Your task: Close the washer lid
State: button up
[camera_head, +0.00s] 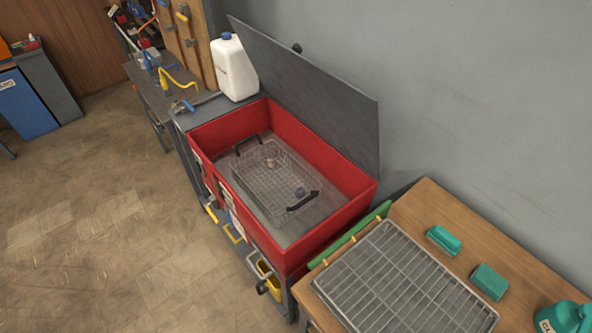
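The washer (327,217) is a red open-topped tub on a dark stand in the middle of the view. Its lid (312,95) is a flat dark grey panel, raised and leaning back toward the grey wall along the tub's far edge. Inside the tub, a wire basket (268,180) with two black handles sits on the grey floor. Two small parts lie in the basket, one brownish (270,162) and one dark blue (300,192). My gripper does not show in this view.
A white jug (233,68) stands left of the raised lid. A wooden table (448,214) at the right holds a metal grid rack (400,285), teal blocks (488,281) and a teal bottle (565,318). Open floor (90,220) lies at the left. Yellow handles (232,234) stick out along the washer's front.

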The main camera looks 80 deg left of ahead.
aim_at(346, 116)
jog(key=k+u, duration=0.15)
jog(key=u, duration=2.85)
